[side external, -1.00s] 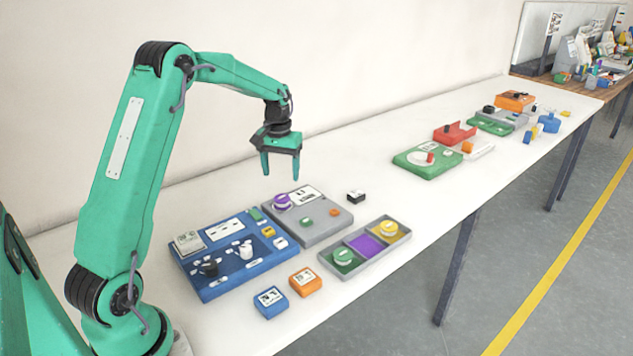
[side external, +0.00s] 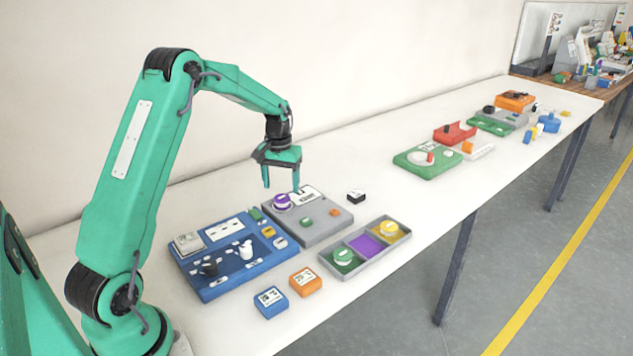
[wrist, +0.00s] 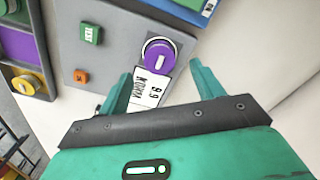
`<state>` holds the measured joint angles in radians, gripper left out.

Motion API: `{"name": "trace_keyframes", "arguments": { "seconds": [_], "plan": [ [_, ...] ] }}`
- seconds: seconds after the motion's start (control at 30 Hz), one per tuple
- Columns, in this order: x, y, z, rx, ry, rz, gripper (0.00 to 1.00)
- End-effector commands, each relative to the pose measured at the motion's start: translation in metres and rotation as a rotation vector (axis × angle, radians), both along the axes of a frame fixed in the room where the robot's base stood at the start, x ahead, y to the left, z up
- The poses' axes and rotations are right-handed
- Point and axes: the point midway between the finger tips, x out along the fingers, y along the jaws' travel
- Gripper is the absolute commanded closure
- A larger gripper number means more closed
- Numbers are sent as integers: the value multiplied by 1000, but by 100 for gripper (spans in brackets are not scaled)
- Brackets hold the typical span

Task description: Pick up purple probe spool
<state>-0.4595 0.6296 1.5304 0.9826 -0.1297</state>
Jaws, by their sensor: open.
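The purple probe spool (side external: 282,201) is a round purple piece with a white top mark. It sits at the back left corner of a grey panel (side external: 325,232). In the wrist view the spool (wrist: 158,56) lies beyond the fingertips, between their lines and nearer the left finger. My gripper (side external: 281,186) is open and empty above the back of the grey panel, close over the spool; it also shows in the wrist view (wrist: 160,77). A white display label (wrist: 150,84) on the panel shows between the fingers.
A blue panel (side external: 206,287) with knobs adjoins on the left. A grey tray (side external: 334,268) with green, purple and yellow compartments lies in front; spools sit in the green and yellow ones. Blue (side external: 270,302) and orange (side external: 305,281) blocks lie at the front. A black block (side external: 356,196) stands right.

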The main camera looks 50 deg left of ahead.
Motion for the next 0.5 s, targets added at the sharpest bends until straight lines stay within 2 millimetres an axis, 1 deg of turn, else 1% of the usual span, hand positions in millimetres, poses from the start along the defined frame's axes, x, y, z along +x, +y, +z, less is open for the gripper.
{"name": "trace_keyframes", "arguments": {
  "seconds": [0.2, 0.3, 0.4, 0.5],
  "plan": [
    [-2, -2, -26, -2, 2, 0, 33],
    [-2, -2, -36, -1, 1, 0, 33],
    [-2, -2, -41, -1, 1, 0, 33],
    [-2, -2, -43, 1, -1, 0, 33]
  ]
}}
